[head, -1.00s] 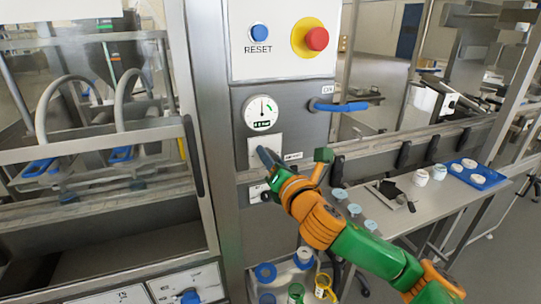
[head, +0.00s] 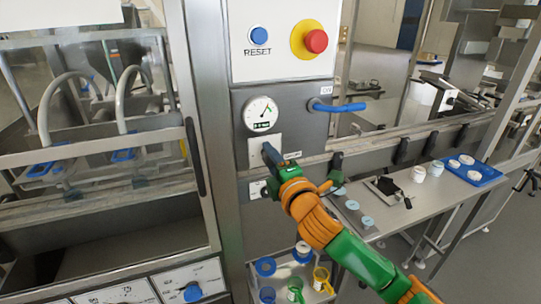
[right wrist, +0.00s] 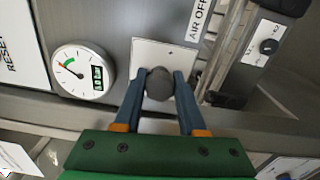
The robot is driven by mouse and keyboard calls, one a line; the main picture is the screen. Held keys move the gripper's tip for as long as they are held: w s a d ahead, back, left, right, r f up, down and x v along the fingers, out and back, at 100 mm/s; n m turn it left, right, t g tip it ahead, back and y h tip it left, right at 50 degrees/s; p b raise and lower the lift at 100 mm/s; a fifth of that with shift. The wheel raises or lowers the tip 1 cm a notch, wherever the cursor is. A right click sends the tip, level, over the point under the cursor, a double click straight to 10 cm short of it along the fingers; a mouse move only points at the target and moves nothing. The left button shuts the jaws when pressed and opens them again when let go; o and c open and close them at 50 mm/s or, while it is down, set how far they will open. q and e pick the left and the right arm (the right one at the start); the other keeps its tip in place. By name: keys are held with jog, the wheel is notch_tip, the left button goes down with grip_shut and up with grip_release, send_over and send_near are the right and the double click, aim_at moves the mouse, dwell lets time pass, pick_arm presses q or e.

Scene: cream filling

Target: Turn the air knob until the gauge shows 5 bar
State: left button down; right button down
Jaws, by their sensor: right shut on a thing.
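The air knob (right wrist: 159,84) is a dark grey round knob on a white plate (head: 258,150) beneath the gauge. My right gripper (head: 270,152) is at this plate; in the right wrist view its two blue fingers (right wrist: 159,80) are shut on the knob from both sides. In the head view the gripper hides the knob. The round white gauge (head: 261,113) has a green mark, and its needle points up and to the right, near that mark. It also shows in the right wrist view (right wrist: 82,73). Its small digital readout is too blurred to read surely. My left gripper is not in view.
Above are a blue RESET button (head: 259,36) and a red stop button (head: 316,41). A blue handle (head: 339,107) sticks out to the right of the gauge. A bench (head: 400,200) with jars and a blue tray (head: 486,175) stands at the right.

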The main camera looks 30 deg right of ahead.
aim_at(272, 163)
jog(key=shift+f+m, duration=0.1)
jog(key=shift+m, duration=0.5)
jog(key=c, duration=0.5)
grip_release()
jog(key=shift+s, duration=0.1)
jog(key=b+v, duration=0.1)
jog(key=v, duration=0.3)
jog(key=shift+s+a+f, duration=0.15)
jog(key=shift+s+f, duration=0.05)
jog(key=shift+s, duration=0.15)
jog(key=p+v, duration=0.1)
jog(key=p, duration=0.3)
jog(key=p+v, duration=0.1)
jog(key=p, duration=0.4)
jog(key=shift+s+r, duration=0.1)
jog(key=shift+r, duration=0.15)
